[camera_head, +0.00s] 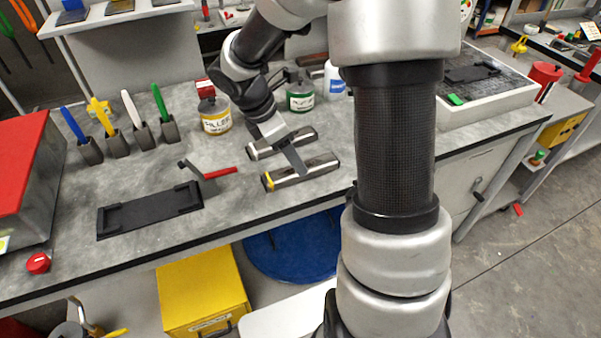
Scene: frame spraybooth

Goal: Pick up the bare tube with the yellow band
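The bare tube with the yellow band (318,169) lies on the grey bench top, its yellow band at the left end. A second metallic tube (262,151) lies just behind it, roughly parallel. My gripper (298,168) reaches down from the back left, and its grey finger crosses in front of the middle of the banded tube. Only one finger shows clearly, so I cannot tell whether it is open, or whether it touches the tube.
A black tray-like fixture (150,213) and a red-handled tool (220,173) lie to the left. A yellow-labelled jar (215,117), a green-labelled jar (300,96) and a white bottle (334,80) stand behind. Several coloured handles stand in holders at back left. Bare bench lies between.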

